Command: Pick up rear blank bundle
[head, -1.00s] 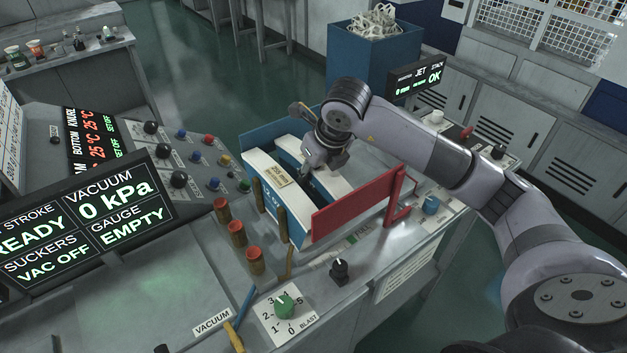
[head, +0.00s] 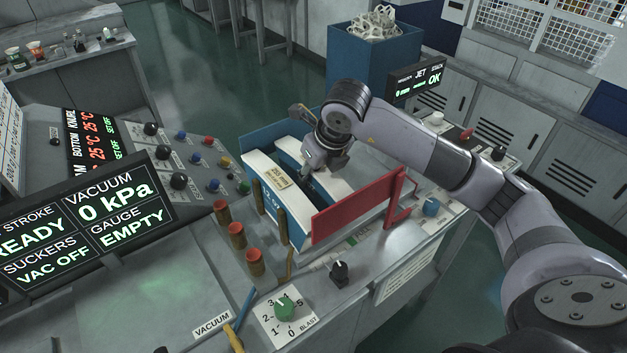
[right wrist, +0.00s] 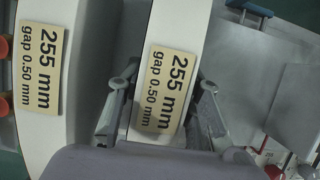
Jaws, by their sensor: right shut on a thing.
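The rear blank bundle (head: 337,188), white on top with a blue side, stands in the feeder behind the front bundle (head: 262,167). My right gripper (head: 307,180) reaches down over the rear bundle from above. In the right wrist view the rear bundle (right wrist: 178,25) lies between the two fingers (right wrist: 163,92), one on each side, and they are shut on it. Its tan label reads 255 mm, gap 0.50 mm. The front bundle (right wrist: 87,90) is to the left with a similar label. I cannot tell whether the rear bundle is lifted. My left gripper is not in view.
A red plate (head: 352,208) closes the right side of the feeder, and a blue wall (head: 262,140) stands behind. Red-topped posts (head: 237,235) stand at the front left. A blue bin (head: 365,65) is beyond. Knobs and a vacuum display (head: 90,215) occupy the left.

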